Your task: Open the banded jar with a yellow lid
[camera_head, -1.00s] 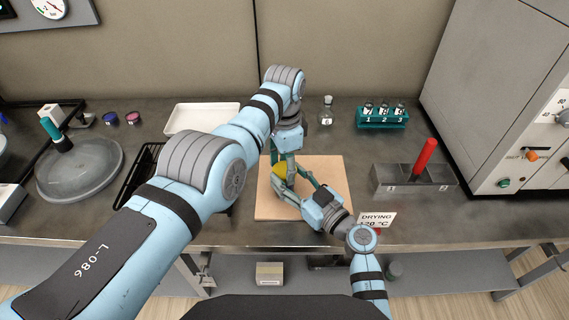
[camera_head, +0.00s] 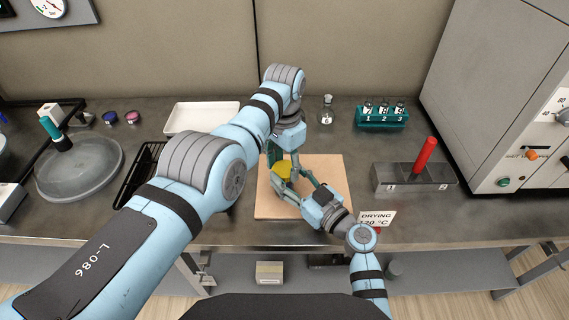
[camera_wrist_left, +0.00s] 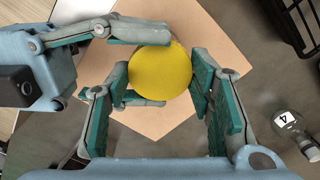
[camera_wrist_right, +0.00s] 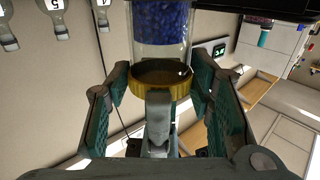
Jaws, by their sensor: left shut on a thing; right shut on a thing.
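The jar's yellow lid (camera_head: 283,168) shows between my two grippers over a tan board (camera_head: 325,172); the jar body is hidden in the head view. In the left wrist view the round lid (camera_wrist_left: 160,71) sits between the fingers of my left gripper (camera_wrist_left: 160,75), shut on it from above. My right gripper (camera_head: 290,187) comes from the front right and is shut on the jar from the side. In the right wrist view, which is upside down, the clear jar (camera_wrist_right: 160,25) has blue inside and the lid's rim (camera_wrist_right: 180,88) shows; a gap between them cannot be judged.
A white tray (camera_head: 202,118) and a black wire rack (camera_head: 138,172) lie left of the board. A stoppered bottle (camera_head: 327,112) and a teal tube rack (camera_head: 382,118) stand behind. A grey box (camera_head: 400,182) with a red handle (camera_head: 425,155) and a drying sign (camera_head: 377,218) are on the right.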

